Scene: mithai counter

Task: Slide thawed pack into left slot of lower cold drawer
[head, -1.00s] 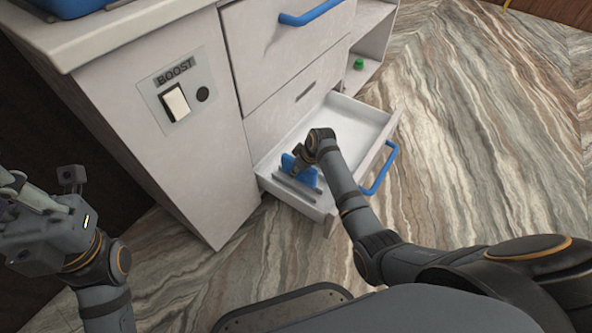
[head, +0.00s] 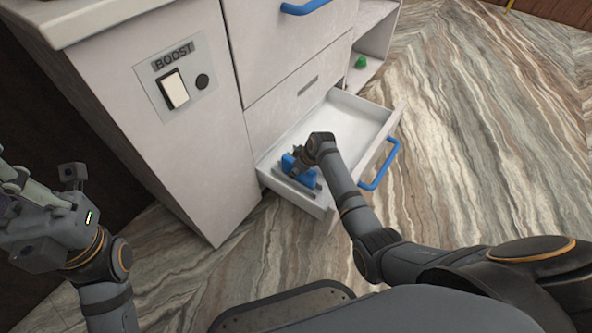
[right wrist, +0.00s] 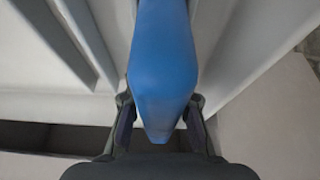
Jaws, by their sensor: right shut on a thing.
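The blue pack (head: 289,165) is at the left end of the open lower drawer (head: 357,112), among grey slot rails (head: 296,186). My right gripper (head: 301,163) reaches down into the drawer and is shut on the pack. In the right wrist view the blue pack (right wrist: 163,60) stands between the two fingers (right wrist: 160,125), with pale rails on both sides. Whether the pack touches the drawer floor is hidden. My left gripper (head: 28,205) is at the far left, away from the drawer, with its fingers partly cut off by the frame edge.
The drawer has a blue handle (head: 380,165) on its front. Its right part is bare. A switch panel marked BOOST (head: 175,83) is on the cabinet side. A green object (head: 361,62) sits on an open shelf. The floor right of the drawer is clear.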

